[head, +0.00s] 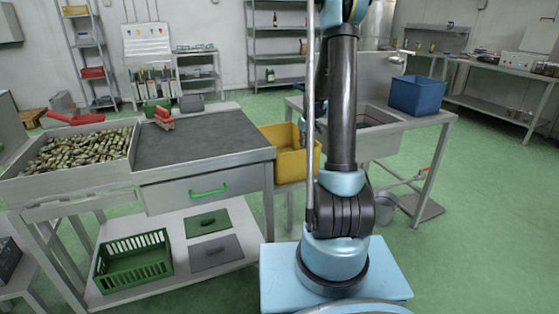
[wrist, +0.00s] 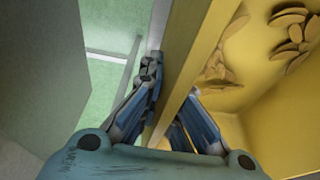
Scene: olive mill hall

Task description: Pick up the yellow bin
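The yellow bin (head: 290,165) stands in the head view between the grey-topped workbench and the sink table, partly behind my arm. My gripper (wrist: 172,95) straddles one wall of the bin, one finger outside and one inside, both seeming to press on the wall. In the wrist view the bin's inside (wrist: 285,95) shows several flat brownish-yellow pieces. In the head view my gripper (head: 303,128) is small and mostly behind my arm, at the bin's rim.
The workbench (head: 205,140) is close to the bin's left. The sink table (head: 440,117) is right of it, with a blue bin (head: 417,95) on top. A tray of olives (head: 80,150) and a green crate (head: 133,262) are at left. The right floor is open.

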